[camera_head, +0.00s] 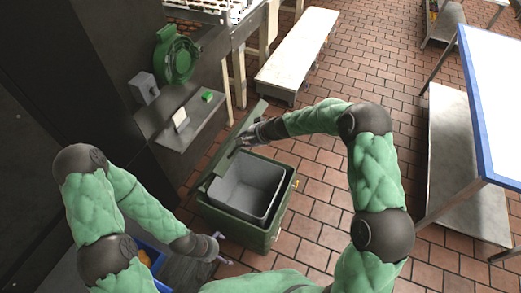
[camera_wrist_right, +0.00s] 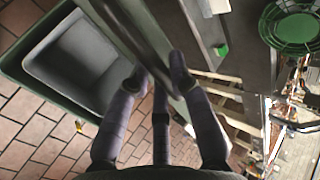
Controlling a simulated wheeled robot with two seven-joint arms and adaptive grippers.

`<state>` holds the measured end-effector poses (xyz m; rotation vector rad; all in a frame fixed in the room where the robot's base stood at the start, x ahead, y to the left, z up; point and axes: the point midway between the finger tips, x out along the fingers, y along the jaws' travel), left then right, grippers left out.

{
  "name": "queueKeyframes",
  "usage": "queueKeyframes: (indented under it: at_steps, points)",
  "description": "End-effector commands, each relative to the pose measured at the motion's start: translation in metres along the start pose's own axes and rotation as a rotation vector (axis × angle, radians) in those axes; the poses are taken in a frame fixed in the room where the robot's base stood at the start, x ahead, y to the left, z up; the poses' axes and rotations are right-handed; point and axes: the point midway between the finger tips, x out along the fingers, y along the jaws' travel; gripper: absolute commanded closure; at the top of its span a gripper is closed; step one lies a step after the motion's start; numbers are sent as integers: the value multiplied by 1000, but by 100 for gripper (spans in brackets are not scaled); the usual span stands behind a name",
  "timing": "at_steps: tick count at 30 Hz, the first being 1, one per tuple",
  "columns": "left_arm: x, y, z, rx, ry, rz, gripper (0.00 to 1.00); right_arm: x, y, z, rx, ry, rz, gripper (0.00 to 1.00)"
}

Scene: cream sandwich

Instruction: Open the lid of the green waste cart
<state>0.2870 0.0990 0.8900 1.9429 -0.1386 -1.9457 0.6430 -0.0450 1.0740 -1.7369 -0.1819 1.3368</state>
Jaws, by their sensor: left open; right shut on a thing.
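The green waste cart (camera_head: 246,232) stands on the tiled floor with its grey inner bin (camera_head: 245,188) uncovered. Its green lid (camera_head: 226,150) is raised, tilted up along the cart's left side. My right gripper (camera_head: 243,143) is at the upper part of the lid. In the right wrist view, the fingers of my right gripper (camera_wrist_right: 158,80) are on either side of the lid (camera_wrist_right: 140,35), and the open cart (camera_wrist_right: 85,60) shows at left. My left gripper (camera_head: 221,247) is open and empty, low beside the cart's front left corner.
A dark wall with a grey shelf (camera_head: 193,120) and a green hose reel (camera_head: 176,56) is left of the lid. A bench (camera_head: 297,50) stands behind, and a blue-edged table (camera_head: 490,100) at right. Tiled floor right of the cart is clear.

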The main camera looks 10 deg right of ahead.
Motion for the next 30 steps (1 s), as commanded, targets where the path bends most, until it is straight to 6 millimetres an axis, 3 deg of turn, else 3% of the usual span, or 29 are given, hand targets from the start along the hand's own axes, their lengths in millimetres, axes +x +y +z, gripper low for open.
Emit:
queueKeyframes:
  at_steps: [1, 3, 15, 23, 30]
  points:
    - [-12, 4, 0, 0, 0, 0, 2, 1, -21, 0, -7, -1, -3, 100]
    - [-20, 7, 1, 0, 0, 0, 2, 6, -39, 0, -7, -1, -3, 100]
    - [-60, 21, 2, 0, 0, 0, 2, 42, -116, -1, -5, 1, -2, 100]
    - [-77, 27, 3, 0, 0, 0, 2, 61, -147, -2, -4, 3, -3, 100]
    - [-84, 30, 3, 0, 0, 0, 2, 71, -160, -2, -5, 3, -3, 100]
